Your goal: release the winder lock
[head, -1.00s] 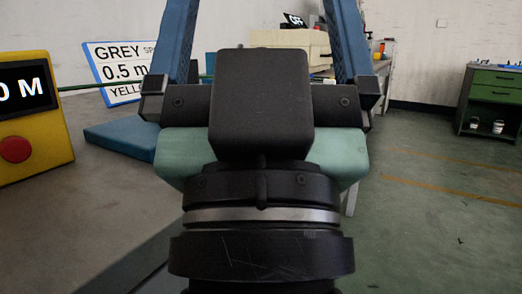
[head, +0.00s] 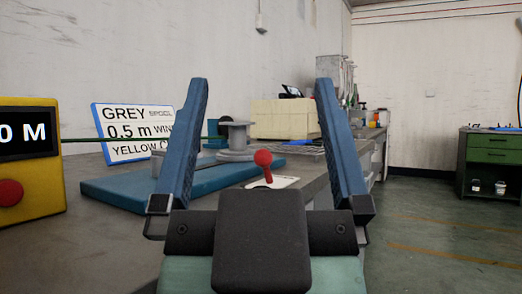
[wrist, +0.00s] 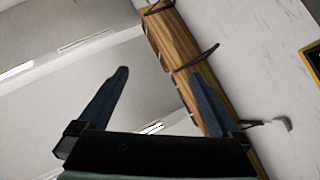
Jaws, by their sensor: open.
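A small lever with a red knob (head: 263,159) stands on a white plate (head: 284,182) on the bench; it looks like the winder lock. The grey spool of the winder (head: 237,139) stands just behind and left of it, by a blue base board (head: 120,191). My gripper (head: 262,88) is open and empty, its two blue fingers pointing up and spread. In the head view the red knob shows between the fingers, apart from both. The wrist view shows my open fingers (wrist: 160,76) against the ceiling and wall, with no lever in sight.
A yellow box with a display and red button (head: 28,160) stands at the left. A sign (head: 118,132) leans behind the blue board. A green cable (head: 85,139) runs toward the spool. A cream block (head: 285,118) is farther back.

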